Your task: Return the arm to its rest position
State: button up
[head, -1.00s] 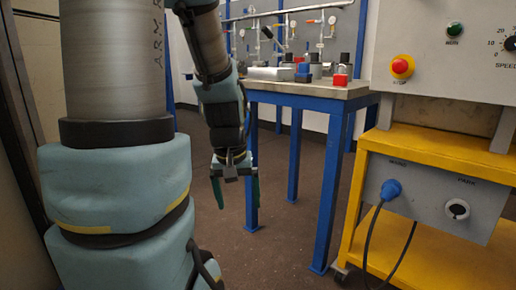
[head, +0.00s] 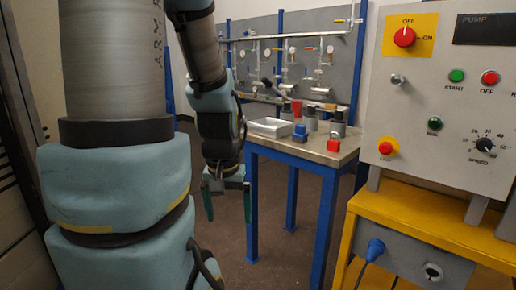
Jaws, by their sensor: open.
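My arm hangs down left of centre in the head view, with large teal and grey links filling the left side. My gripper (head: 228,200) points down at the lower end of the arm, with two dark green fingers spread apart. It is open, and nothing shows between the fingers. It hangs just left of the blue-legged workbench (head: 335,150), below the height of its top.
The bench holds a silver block (head: 271,127), dark-topped vessels (head: 338,123), a blue block (head: 300,133) and a red padlock-like item (head: 334,142). A control panel (head: 440,130) on a yellow stand (head: 420,222) is at right. A pipe board (head: 290,62) stands behind. Floor shows below the gripper.

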notch_tip(320, 180, up, 14)
jog(key=p, duration=1.1)
jog(key=shift+p, duration=0.35)
